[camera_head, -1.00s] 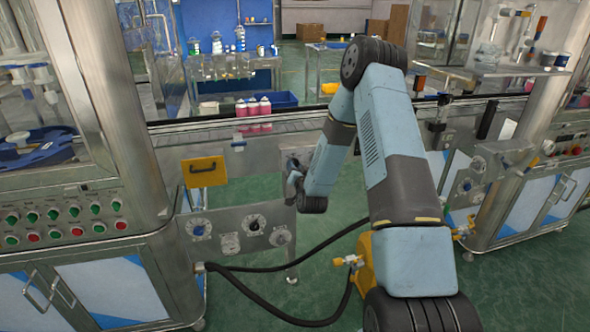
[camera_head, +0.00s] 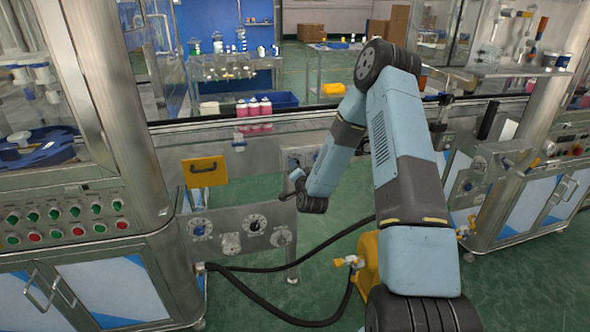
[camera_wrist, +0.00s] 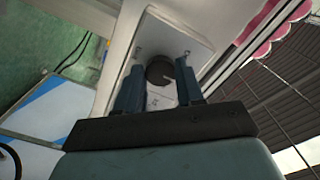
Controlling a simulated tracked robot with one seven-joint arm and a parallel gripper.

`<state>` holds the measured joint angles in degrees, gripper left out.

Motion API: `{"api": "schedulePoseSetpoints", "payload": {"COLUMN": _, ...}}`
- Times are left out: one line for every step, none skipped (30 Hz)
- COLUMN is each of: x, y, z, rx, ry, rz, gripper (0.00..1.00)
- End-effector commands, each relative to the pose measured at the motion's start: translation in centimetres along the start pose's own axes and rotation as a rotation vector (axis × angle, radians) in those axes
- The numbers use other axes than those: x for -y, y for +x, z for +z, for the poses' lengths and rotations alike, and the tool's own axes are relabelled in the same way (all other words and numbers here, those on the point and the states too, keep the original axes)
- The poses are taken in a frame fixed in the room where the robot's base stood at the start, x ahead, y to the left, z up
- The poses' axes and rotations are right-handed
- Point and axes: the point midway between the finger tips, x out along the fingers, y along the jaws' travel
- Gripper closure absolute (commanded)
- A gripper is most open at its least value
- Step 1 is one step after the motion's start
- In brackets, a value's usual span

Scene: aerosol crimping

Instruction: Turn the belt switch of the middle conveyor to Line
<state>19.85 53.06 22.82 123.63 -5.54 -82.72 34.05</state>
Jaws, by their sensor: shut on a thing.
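In the wrist view, a dark round switch knob (camera_wrist: 159,69) with a pale pointer mark sits on a light metal plate with screws. My gripper (camera_wrist: 162,84) has one blue-grey finger on each side of it and is shut on the knob. The mark points toward the right of that picture; labels around it are too small to read. In the head view, my gripper (camera_head: 297,178) is at the middle conveyor's side (camera_head: 270,150), and my wrist partly hides the area around the knob.
A lower panel (camera_head: 225,222) with a black dial (camera_head: 256,224) and a blue dial (camera_head: 199,229) is at left, below a yellow handled plate (camera_head: 204,171). Pink bottles (camera_head: 253,108) stand on the conveyor. A black hose (camera_head: 290,320) crosses the green floor. Machines stand on both sides.

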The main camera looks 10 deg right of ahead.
Motion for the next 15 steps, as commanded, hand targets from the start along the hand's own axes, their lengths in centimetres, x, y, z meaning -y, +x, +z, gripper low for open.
{"api": "schedulePoseSetpoints", "payload": {"x": -0.31, "y": -0.06, "z": -0.13, "rx": -0.002, "ry": -0.001, "rz": 0.006, "gripper": 0.93}}
{"api": "schedulePoseSetpoints", "payload": {"x": -0.32, "y": -0.06, "z": -0.13, "rx": -0.002, "ry": -0.001, "rz": 0.006, "gripper": 0.93}}
{"api": "schedulePoseSetpoints", "payload": {"x": -0.33, "y": -0.06, "z": -0.13, "rx": -0.002, "ry": -0.002, "rz": 0.007, "gripper": 0.93}}
{"api": "schedulePoseSetpoints", "payload": {"x": -0.34, "y": -0.06, "z": -0.14, "rx": -0.002, "ry": -0.002, "rz": 0.007, "gripper": 0.93}}
{"api": "schedulePoseSetpoints", "payload": {"x": -0.35, "y": -0.06, "z": -0.14, "rx": -0.002, "ry": -0.002, "rz": 0.007, "gripper": 0.93}}
{"api": "schedulePoseSetpoints", "payload": {"x": -0.36, "y": -0.07, "z": -0.15, "rx": -0.002, "ry": -0.002, "rz": 0.007, "gripper": 0.93}}
{"api": "schedulePoseSetpoints", "payload": {"x": -0.37, "y": -0.07, "z": -0.15, "rx": -0.002, "ry": -0.002, "rz": 0.007, "gripper": 0.60}}
{"api": "schedulePoseSetpoints", "payload": {"x": -0.37, "y": -0.07, "z": -0.15, "rx": -0.002, "ry": -0.002, "rz": 0.007, "gripper": 0.57}}
{"api": "schedulePoseSetpoints", "payload": {"x": -0.36, "y": -0.06, "z": -0.16, "rx": -0.002, "ry": -0.002, "rz": 0.007, "gripper": 0.53}}
{"api": "schedulePoseSetpoints", "payload": {"x": -0.34, "y": -0.06, "z": -0.15, "rx": -0.002, "ry": -0.002, "rz": 0.006, "gripper": 0.50}}
{"api": "schedulePoseSetpoints", "payload": {"x": -0.31, "y": -0.05, "z": -0.14, "rx": -0.002, "ry": -0.002, "rz": 0.006, "gripper": 0.47}}
{"api": "schedulePoseSetpoints", "payload": {"x": -0.28, "y": -0.05, "z": -0.13, "rx": -0.002, "ry": -0.002, "rz": 0.005, "gripper": 0.44}}
{"api": "schedulePoseSetpoints", "payload": {"x": -0.26, "y": -0.05, "z": -0.12, "rx": -0.002, "ry": -0.002, "rz": 0.005, "gripper": 0.41}}
{"api": "schedulePoseSetpoints", "payload": {"x": -0.24, "y": -0.04, "z": -0.11, "rx": -0.002, "ry": -0.002, "rz": 0.005, "gripper": 0.38}}
{"api": "schedulePoseSetpoints", "payload": {"x": -0.22, "y": -0.04, "z": -0.11, "rx": -0.002, "ry": -0.002, "rz": 0.004, "gripper": 0.37}}
